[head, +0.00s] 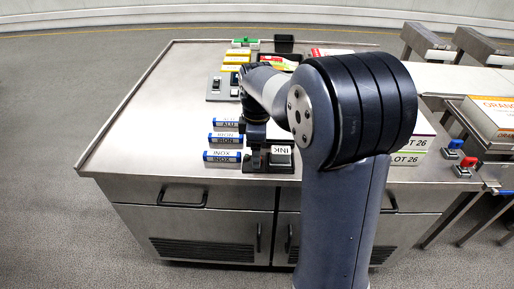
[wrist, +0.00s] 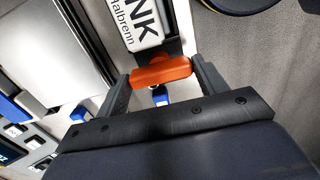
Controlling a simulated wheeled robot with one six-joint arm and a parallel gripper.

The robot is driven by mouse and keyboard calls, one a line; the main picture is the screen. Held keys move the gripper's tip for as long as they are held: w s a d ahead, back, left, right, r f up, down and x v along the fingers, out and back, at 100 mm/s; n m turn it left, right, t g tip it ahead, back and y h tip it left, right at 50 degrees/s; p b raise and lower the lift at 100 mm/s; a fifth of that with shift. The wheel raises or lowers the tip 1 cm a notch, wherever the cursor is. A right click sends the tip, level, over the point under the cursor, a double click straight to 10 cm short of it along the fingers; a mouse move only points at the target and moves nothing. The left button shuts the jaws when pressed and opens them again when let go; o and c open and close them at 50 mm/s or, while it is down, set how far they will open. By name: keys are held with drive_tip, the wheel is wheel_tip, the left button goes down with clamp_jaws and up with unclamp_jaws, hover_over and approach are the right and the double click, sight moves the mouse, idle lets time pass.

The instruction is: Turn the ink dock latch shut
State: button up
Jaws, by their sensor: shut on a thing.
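The ink cartridge (head: 281,157), grey with a white label reading INK, sits in the dark ink dock at the front edge of the worktop. Its label also shows at the top of the wrist view (wrist: 142,22). The orange latch (wrist: 162,73) lies crosswise just beyond the end of the cartridge. My gripper (wrist: 163,82) has one finger at each end of the latch and is shut on it. In the head view my gripper (head: 256,158) points down beside the cartridge, and the latch is hidden there.
Several blue-and-white boxes labelled ALU, IRON and INOX (head: 222,156) stand left of the dock. Yellow blocks (head: 238,60) and a green item (head: 245,42) lie farther back. The left part of the worktop (head: 150,110) is clear. My arm hides much of the right side.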

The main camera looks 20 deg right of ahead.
drive_tip(key=shift+c, duration=1.4)
